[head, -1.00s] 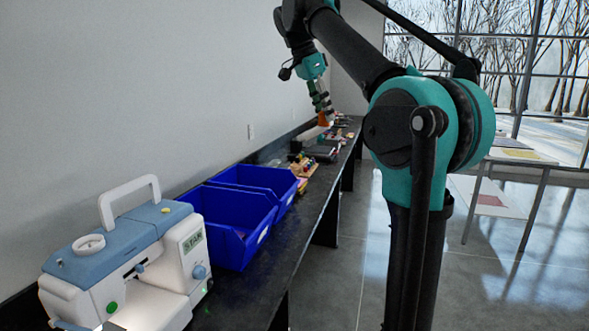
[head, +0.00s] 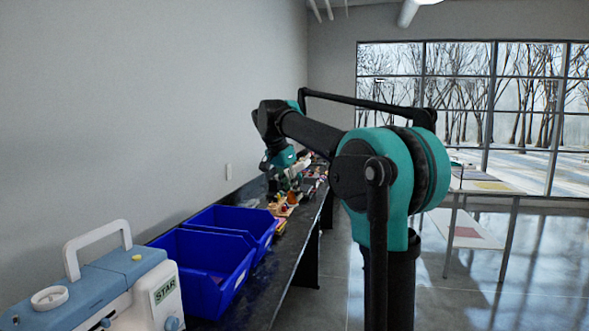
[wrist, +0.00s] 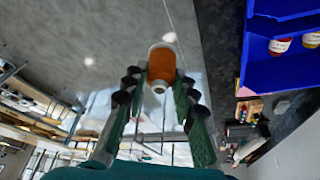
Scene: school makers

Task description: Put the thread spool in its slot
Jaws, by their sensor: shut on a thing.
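The thread spool (wrist: 162,64) is orange with pale ends. In the wrist view it sits between the two fingertips of my gripper (wrist: 160,82), which is shut on it. In the head view my gripper (head: 284,185) is small and far along the bench, with the orange spool just below it. A small wooden holder (wrist: 250,104) with coloured items shows at the right in the wrist view. A wooden piece (head: 283,209) also shows near the gripper in the head view. I cannot make out the slot.
Two blue bins (head: 205,262) stand on the dark bench (head: 262,292), behind a white and blue sewing machine (head: 105,292). The wall runs close along the left. Small cluttered items lie around and beyond my gripper. Open floor (head: 500,300) is at the right.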

